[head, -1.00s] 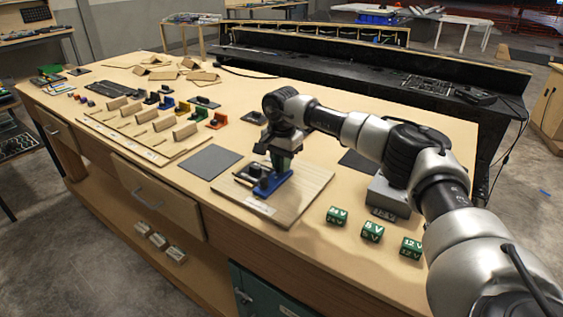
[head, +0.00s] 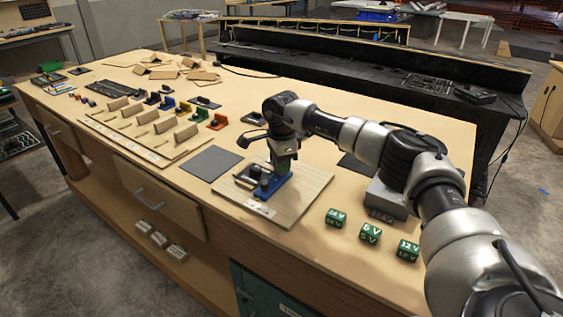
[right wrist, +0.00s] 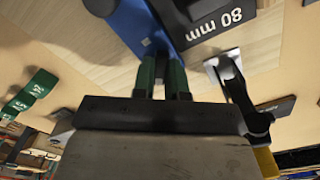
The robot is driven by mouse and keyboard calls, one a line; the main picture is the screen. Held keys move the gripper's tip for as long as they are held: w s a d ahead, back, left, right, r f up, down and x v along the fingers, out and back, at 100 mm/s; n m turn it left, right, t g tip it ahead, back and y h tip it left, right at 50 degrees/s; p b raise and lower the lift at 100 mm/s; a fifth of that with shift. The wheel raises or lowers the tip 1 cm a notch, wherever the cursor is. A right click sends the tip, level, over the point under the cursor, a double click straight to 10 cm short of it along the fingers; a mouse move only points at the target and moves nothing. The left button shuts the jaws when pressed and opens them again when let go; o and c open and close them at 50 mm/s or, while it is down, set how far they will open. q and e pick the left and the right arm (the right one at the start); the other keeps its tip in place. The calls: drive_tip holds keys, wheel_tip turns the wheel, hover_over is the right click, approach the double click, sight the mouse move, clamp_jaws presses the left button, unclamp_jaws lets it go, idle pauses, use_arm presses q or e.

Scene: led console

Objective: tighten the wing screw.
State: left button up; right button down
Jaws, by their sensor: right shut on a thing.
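My right gripper (head: 282,170) points down onto the blue fixture (head: 272,188) on the light wooden board (head: 300,198). In the right wrist view its two green fingers (right wrist: 161,75) reach to the blue fixture (right wrist: 128,22), close together. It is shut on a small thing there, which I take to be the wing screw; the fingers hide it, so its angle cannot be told. A dark block marked "80 mm" (right wrist: 222,22) is beside the fingers in the wrist view. My left gripper is not in view.
Green voltage blocks (head: 370,232) stand right of the board, near a grey box (head: 386,200). A dark grey mat (head: 211,163) lies to the left, then a rack board with coloured parts (head: 150,135). The table's front edge is close to the wooden board.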

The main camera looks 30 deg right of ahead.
drive_tip(key=m+p, duration=0.1)
drive_tip(key=m, duration=0.3)
drive_tip(key=shift+r+m, duration=0.15)
drive_tip(key=shift+m, duration=0.25)
drive_tip(key=m+p, duration=0.1)
drive_tip(key=m, duration=0.3)
drive_tip(key=m+p, duration=0.1)
drive_tip(key=m, duration=0.4)
drive_tip(key=shift+w+d+r, duration=0.1)
drive_tip(key=shift+m+p, duration=0.6)
drive_tip(key=shift+m, duration=1.6)
drive_tip(key=c, duration=1.3)
unclamp_jaws()
drive_tip(key=shift+o, duration=0.8)
